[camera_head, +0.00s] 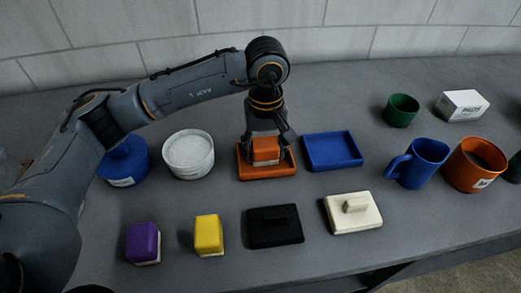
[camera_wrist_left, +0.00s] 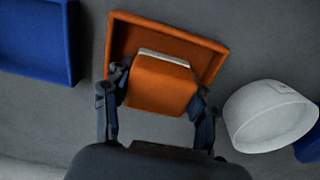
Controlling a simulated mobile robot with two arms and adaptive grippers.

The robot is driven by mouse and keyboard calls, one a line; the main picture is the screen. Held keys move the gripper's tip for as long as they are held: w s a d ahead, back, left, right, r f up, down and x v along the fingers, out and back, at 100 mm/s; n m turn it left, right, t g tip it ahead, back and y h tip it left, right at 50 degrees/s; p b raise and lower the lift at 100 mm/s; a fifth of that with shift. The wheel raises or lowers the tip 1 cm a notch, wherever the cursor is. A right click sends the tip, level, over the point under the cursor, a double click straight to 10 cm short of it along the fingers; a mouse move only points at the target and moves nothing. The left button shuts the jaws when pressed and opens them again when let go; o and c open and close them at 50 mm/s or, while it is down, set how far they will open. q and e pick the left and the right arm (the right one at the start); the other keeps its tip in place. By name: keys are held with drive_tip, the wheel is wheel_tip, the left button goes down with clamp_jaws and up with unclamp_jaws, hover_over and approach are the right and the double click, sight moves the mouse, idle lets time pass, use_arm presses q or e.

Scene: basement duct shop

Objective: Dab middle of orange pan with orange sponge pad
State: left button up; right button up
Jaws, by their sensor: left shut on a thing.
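The orange pan (camera_head: 254,173) is a shallow square tray on the grey table, near the middle of the head view. It also shows in the left wrist view (camera_wrist_left: 214,62). My left gripper (camera_head: 266,148) points down over the pan and is shut on the orange sponge pad (camera_head: 265,152). In the left wrist view the pad (camera_wrist_left: 160,86) sits between the two fingers, with a pale layer on its far end. The pad is over the pan's inside; I cannot tell whether it touches the pan's floor. My right gripper is not clearly seen.
A blue pan (camera_head: 333,150) stands close right of the orange pan, a white tub (camera_head: 188,154) left. In front are purple (camera_head: 143,242) and yellow (camera_head: 208,235) pads, plus black (camera_head: 274,227) and cream (camera_head: 352,213) blocks. A blue mug (camera_head: 418,163) and orange pot (camera_head: 475,165) stand right.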

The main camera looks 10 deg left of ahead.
sight(266, 143)
use_arm(q)
drive_tip(key=shift+r, duration=0.15)
drive_tip(key=shift+d+r+p, duration=0.1)
drive_tip(key=shift+r+p, duration=1.65)
drive_tip(key=shift+r, duration=2.15)
